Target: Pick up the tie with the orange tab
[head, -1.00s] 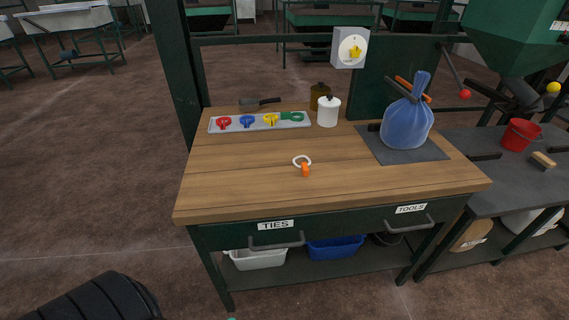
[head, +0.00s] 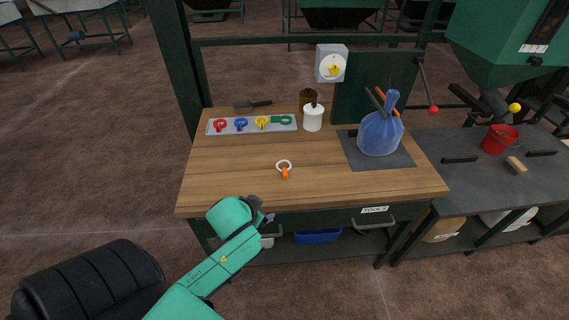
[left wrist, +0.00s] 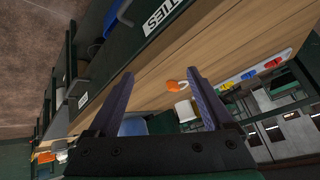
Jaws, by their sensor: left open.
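The tie with the orange tab (head: 285,168) lies alone on the wooden bench top, a white loop with its orange tab toward the front edge. In the left wrist view its orange tab (left wrist: 176,86) shows between my fingers, some distance beyond them. My left gripper (head: 268,217) is at the bench's front edge, in front of and a little left of the tie. In the left wrist view the left gripper (left wrist: 158,82) is open, with nothing between its two fingers. My right gripper is not in view.
A grey tray (head: 252,124) with red, blue, yellow and green ties lies at the back left. A white canister (head: 313,119) stands behind the tie. A blue bag (head: 380,134) stands on a dark mat (head: 402,160) at the right. The wood around the tie is clear.

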